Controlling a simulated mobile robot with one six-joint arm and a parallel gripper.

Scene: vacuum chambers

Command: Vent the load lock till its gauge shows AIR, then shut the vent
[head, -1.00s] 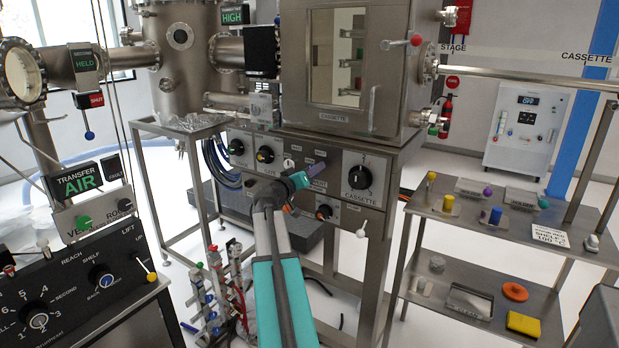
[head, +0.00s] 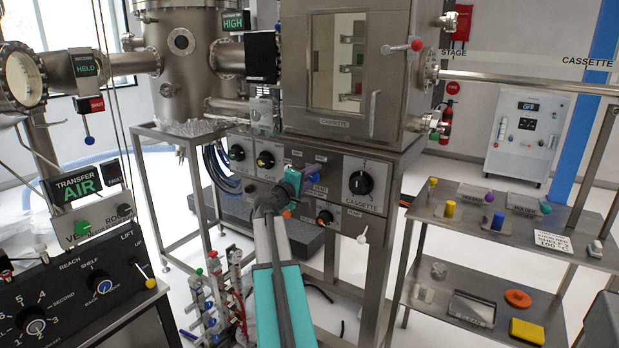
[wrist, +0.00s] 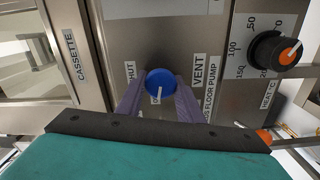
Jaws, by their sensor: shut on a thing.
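The vent knob (wrist: 161,81) is blue and round with a white pointer line. In the wrist view its pointer points toward the bottom of the picture, between my fingers. A SHUT label (wrist: 130,75) is to its left and a VENT label (wrist: 199,71) to its right. My gripper (wrist: 160,92) is shut on the knob, one finger on each side. In the head view my gripper (head: 308,180) reaches the panel below the windowed cassette chamber (head: 378,30). One display (head: 76,185) at left reads TRANSFER AIR; another (head: 236,20) at top reads HIGH. I cannot identify the load lock gauge.
The black cassette knob (head: 361,183) is right of my gripper, and an orange-marked black heat knob (wrist: 277,51) is close by. A steel shelf rack (head: 470,215) stands at right. A black control console (head: 70,280) is at front left.

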